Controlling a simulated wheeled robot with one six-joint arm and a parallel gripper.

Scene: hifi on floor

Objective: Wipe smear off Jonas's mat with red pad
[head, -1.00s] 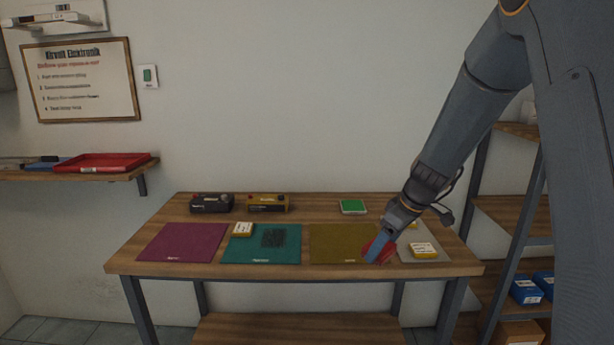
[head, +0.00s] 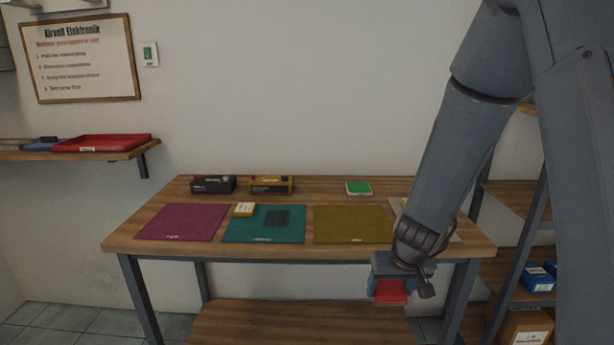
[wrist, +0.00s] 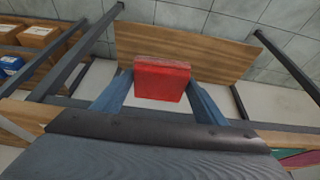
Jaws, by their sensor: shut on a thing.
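My gripper (head: 389,290) is shut on the red pad (head: 391,292), held in front of the table's front edge at the right. In the wrist view the red pad (wrist: 162,78) sits between my two blue fingers. A dark smear (head: 278,217) lies on the teal mat (head: 240,230). A magenta mat (head: 180,222) lies to its left and an olive mat (head: 352,225) to its right. A pale mat (head: 452,232) at the far right is mostly hidden by my arm. The names on the mats are too blurred to read.
A yellow-and-white box (head: 244,210) stands on the teal mat's back left corner. A shelf rack (head: 520,235) stands at the right.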

